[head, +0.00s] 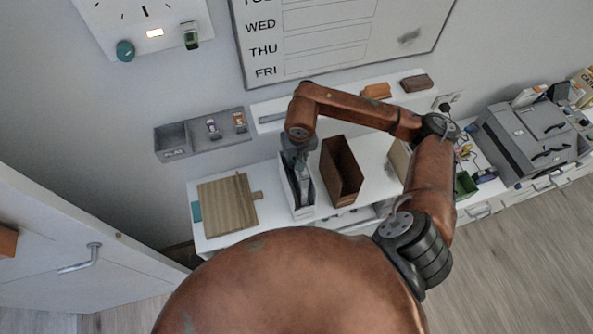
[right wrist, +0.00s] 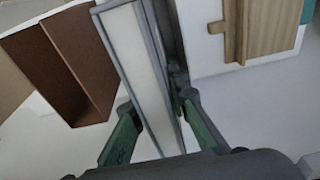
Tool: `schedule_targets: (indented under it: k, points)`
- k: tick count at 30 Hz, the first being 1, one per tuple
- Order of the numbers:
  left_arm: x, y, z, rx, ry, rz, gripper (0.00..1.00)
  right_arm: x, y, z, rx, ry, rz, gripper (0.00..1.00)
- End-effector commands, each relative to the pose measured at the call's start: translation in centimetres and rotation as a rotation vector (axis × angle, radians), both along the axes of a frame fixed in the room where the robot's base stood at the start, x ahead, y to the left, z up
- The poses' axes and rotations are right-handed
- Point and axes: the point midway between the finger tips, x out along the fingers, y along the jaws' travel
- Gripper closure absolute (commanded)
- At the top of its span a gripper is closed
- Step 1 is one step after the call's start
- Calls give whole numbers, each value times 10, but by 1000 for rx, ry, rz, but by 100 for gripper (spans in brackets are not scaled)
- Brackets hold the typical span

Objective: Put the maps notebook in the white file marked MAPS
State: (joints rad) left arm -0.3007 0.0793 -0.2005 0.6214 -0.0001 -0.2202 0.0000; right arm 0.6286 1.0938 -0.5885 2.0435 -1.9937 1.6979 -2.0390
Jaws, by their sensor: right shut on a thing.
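The white file (head: 286,195) stands upright on the white desk between a wooden board and a brown file. Its MAPS marking is not readable here. My right gripper (head: 301,157) points down at the file's opening. In the right wrist view, my right gripper (right wrist: 162,115) has its green fingers on either side of a slim grey-edged thing with a pale middle, which looks like the maps notebook (right wrist: 139,62). A grey part of it seems to show at the file's mouth in the head view. How deep it sits is hidden. My left gripper is out of view.
The brown file (head: 342,172) stands just right of the white file. The wooden board (head: 228,205) lies to its left. A grey wall tray (head: 174,139) and a white ledge (head: 270,110) are behind. A grey machine (head: 525,135) stands at far right.

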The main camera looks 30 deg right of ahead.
Motion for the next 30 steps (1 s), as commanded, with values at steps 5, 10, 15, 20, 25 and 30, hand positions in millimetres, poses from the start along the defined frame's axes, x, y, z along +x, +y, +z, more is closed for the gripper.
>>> schedule_targets:
  k: [5, 10, 15, 20, 25, 30]
  points:
    - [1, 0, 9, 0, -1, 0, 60, 0, 1, -31, 4, -1, -1, 100]
    - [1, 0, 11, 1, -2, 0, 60, 0, 1, -49, 3, -3, 1, 100]
    - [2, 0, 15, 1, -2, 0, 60, 0, 1, -65, 3, -1, -2, 100]
    - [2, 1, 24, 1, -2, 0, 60, 2, 1, -81, 4, -2, -2, 100]
    - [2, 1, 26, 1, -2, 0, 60, 5, 0, -87, 1, -4, 0, 100]
    - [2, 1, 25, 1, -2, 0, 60, 4, -1, -88, 0, -2, 0, 81]
